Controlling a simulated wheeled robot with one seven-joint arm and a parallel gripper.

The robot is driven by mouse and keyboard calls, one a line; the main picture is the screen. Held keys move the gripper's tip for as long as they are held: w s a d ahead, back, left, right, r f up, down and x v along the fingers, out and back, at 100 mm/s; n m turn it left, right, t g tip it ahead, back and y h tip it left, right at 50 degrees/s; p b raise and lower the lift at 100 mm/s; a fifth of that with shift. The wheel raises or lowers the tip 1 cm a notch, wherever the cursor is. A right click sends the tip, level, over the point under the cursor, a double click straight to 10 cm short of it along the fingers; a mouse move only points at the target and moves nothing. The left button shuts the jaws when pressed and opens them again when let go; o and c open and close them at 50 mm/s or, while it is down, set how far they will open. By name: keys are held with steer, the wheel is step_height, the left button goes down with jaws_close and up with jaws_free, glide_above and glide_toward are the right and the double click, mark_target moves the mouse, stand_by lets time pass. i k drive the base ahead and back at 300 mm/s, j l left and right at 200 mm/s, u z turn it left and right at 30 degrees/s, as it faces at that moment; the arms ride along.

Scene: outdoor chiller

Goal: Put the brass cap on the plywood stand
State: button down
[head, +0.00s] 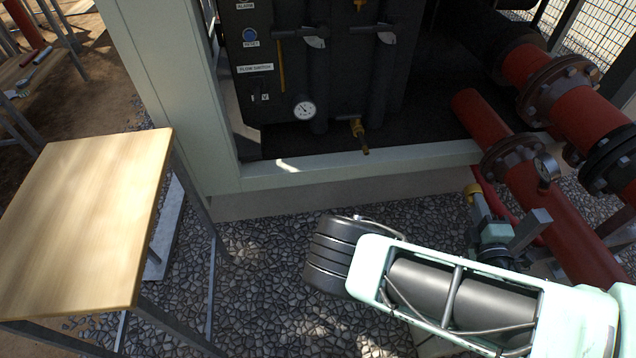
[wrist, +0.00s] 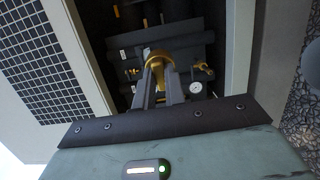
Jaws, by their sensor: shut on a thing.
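The plywood stand (head: 88,215) is at the left in the head view. Its pale wooden top is bare and rests on grey metal legs. My gripper (head: 478,203) is at the right in the head view, far from the stand, beside the red pipes. It is shut on the brass cap (head: 471,190), which shows as a small yellow piece at its tip. In the wrist view the brass cap (wrist: 158,57) is a round golden piece between the fingertips of my gripper (wrist: 160,75). The fingers hide part of the cap.
A chiller cabinet with a pale frame (head: 330,175) and a pressure gauge (head: 304,110) stands behind. Red flanged pipes (head: 560,205) run down the right side. Gravel (head: 270,265) lies open between the stand and my arm. Another table with items (head: 30,75) is at the far left.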

mark_target(54, 229)
steer(key=u, duration=1.7)
